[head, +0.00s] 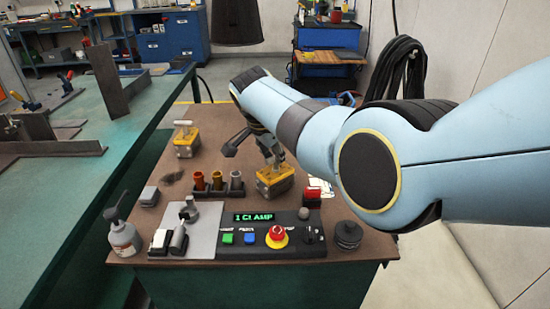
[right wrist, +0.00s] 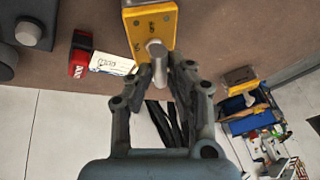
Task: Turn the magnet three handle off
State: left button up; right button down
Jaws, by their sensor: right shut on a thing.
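A yellow magnet block (head: 275,183) stands on the brown bench top behind the control box, and its yellow face also shows at the top of the right wrist view (right wrist: 150,22). Its grey handle (right wrist: 156,50) sticks out toward my right gripper (right wrist: 163,70), whose fingers are shut on the handle's end. In the head view my right gripper (head: 268,152) reaches down to this magnet from behind. A second yellow magnet (head: 185,146) with a pale handle stands farther back on the left. I cannot read a number on either. My left gripper is not in view.
A control box (head: 262,238) with a red stop button lies in front of the magnet. A rack of several cups (head: 217,184) is left of it. A red item (right wrist: 80,55) and a white card (right wrist: 110,63) lie close by.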

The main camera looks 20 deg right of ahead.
jog(key=shift+w+r, duration=0.1)
dwell(0.4)
jog(key=c, duration=1.3)
grip_release()
jog(key=shift+o, duration=0.2)
jog(key=v, duration=0.7)
jog(key=shift+r, duration=0.2)
jog(key=shift+a, duration=0.15)
